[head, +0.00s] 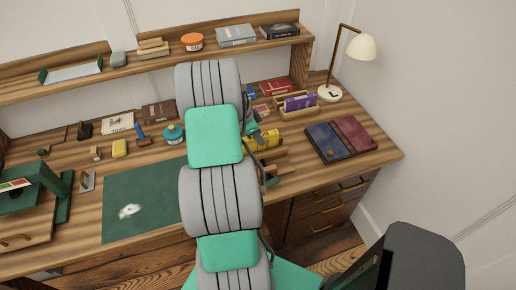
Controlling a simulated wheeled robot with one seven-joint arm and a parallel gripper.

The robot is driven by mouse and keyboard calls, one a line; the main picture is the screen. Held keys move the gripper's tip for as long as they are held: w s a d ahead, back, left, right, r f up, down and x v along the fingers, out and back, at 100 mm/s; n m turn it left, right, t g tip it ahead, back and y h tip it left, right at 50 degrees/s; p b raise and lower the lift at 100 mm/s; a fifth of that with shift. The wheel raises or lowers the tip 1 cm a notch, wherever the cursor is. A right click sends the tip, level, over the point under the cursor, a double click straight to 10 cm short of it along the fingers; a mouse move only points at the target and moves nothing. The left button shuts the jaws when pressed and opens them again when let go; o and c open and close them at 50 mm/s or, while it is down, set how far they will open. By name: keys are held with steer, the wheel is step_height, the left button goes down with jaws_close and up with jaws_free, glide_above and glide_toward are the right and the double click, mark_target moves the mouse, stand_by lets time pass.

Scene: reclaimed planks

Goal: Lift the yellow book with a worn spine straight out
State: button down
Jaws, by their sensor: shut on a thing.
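The yellow book (265,139) shows in the head view just right of my arm, above a small wooden rack (273,157). Its left part is hidden behind my arm, and I cannot make out the wear on its spine. My gripper (254,127) is at the book's upper left edge, mostly hidden by my own arm links, and is shut on the book. I cannot tell whether the book's lower edge is clear of the rack.
A purple box (299,102) stands in another wooden holder behind to the right. A red book (276,87) lies further back. A lamp (361,47) and a blue and maroon case (340,139) are at the right. A shelf (160,65) runs above the desk's back.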

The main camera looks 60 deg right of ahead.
steer(key=shift+r+p, duration=0.85)
steer(key=shift+r, duration=1.3)
